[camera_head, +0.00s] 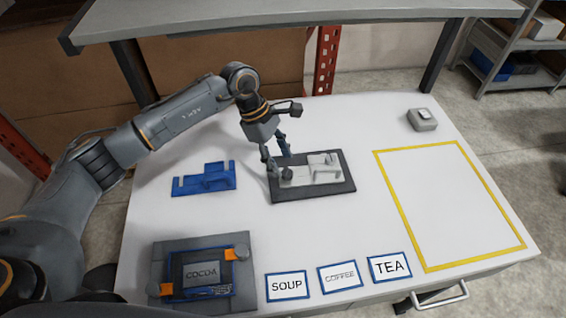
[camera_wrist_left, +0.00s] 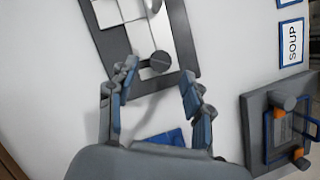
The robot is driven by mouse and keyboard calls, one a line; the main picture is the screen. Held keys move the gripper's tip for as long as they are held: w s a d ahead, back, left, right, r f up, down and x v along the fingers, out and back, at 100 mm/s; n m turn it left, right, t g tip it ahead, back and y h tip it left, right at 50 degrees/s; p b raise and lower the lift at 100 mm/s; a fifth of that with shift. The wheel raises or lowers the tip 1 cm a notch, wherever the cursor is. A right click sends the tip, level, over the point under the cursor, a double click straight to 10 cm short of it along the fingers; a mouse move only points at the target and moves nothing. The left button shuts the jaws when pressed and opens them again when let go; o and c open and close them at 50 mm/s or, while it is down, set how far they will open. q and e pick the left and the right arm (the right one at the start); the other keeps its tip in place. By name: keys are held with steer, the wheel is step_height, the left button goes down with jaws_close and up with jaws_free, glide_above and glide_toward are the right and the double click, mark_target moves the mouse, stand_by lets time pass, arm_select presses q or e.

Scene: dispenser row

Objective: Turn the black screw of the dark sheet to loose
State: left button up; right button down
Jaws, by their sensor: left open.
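The dark sheet (camera_head: 335,188) lies flat mid-table with a light grey bracket part (camera_head: 315,172) on it. The black screw (camera_head: 286,173) is a round knob at the left end of that part; it shows in the left wrist view (camera_wrist_left: 160,62) too. My left gripper (camera_head: 277,160) points down just above the screw. In the left wrist view its open fingers (camera_wrist_left: 159,72) stand apart on either side of the screw, apparently not touching it. The screw's turn position cannot be read. My right gripper is not in view.
A blue bracket (camera_head: 204,181) lies left of the sheet. A grey plate (camera_head: 160,262) with the COCOA label, grey knobs and orange clips is at the front left. SOUP (camera_head: 287,286), COFFEE (camera_head: 340,277) and TEA (camera_head: 390,267) cards line the front. The yellow-framed area (camera_head: 448,205) is empty.

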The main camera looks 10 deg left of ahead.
mark_target(286, 172)
arm_select(q)
steer(key=shift+p+x, duration=0.3)
steer(key=shift+x, duration=1.25)
jaws_close()
steer(key=shift+f, duration=0.1)
